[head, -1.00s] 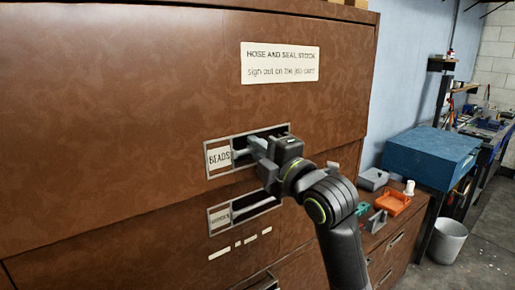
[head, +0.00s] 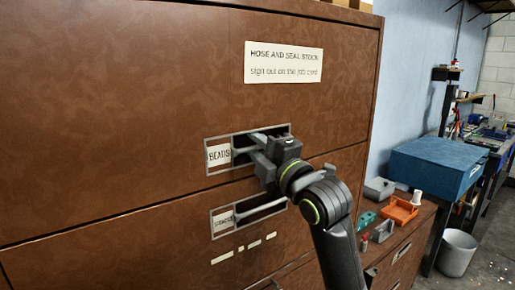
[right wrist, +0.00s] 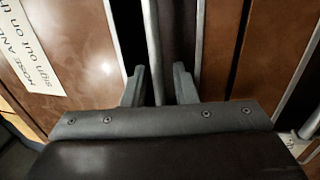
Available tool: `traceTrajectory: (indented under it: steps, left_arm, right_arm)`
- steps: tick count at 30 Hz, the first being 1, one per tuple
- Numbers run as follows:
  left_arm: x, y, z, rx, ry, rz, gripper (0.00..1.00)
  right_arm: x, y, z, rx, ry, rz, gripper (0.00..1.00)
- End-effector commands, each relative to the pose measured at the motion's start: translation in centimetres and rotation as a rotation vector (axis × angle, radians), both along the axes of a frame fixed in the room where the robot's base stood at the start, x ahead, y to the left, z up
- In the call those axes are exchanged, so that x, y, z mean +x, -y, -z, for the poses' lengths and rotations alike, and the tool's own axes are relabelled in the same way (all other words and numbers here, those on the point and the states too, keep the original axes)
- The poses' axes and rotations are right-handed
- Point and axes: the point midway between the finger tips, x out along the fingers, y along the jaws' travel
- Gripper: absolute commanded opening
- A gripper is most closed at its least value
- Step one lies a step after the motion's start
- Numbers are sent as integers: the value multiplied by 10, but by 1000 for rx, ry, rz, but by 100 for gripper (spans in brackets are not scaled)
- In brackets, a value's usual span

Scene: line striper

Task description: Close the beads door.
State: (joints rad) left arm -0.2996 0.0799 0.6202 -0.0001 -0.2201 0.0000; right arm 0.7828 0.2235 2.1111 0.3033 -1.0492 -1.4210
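The beads door (head: 120,110) is the upper brown panel of the cabinet, with a white sign on it and a recessed grey pull marked with the BEADS label (head: 219,155). It looks about flush with the cabinet front; a small gap cannot be told. My right gripper (head: 262,160) is at the right part of this pull and hides some of it. In the right wrist view, its two dark fingers (right wrist: 158,88) stand apart on either side of a thin grey bar (right wrist: 153,45), which lies nearer the left finger. My left gripper is not in view.
A second labelled pull (head: 248,212) sits on the panel just below. To the right, a low drawer unit holds an orange tray (head: 400,210) and small grey parts. A blue box (head: 437,165) and a white bin (head: 456,253) stand beyond.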

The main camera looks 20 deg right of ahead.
Motion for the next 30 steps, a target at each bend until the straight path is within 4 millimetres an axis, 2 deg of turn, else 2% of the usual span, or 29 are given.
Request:
traceTrajectory:
  steps: [8, 13, 17, 24, 29, 30]
  left_arm:
    - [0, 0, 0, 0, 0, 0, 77]
    - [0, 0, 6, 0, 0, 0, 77]
    - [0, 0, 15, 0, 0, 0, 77]
    - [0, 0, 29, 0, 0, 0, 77]
    - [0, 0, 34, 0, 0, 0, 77]
    - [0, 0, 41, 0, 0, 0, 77]
  right_arm:
    - [-1, 0, 0, 0, 1, -1, 26]
    - [-12, 5, 5, -1, 2, 0, 26]
    - [-33, 12, 10, -4, 6, 2, 26]
    - [-80, 29, 21, -6, 5, 2, 26]
    - [-107, 39, 27, -6, 2, 2, 26]
    - [-108, 39, 30, -5, 2, -1, 26]
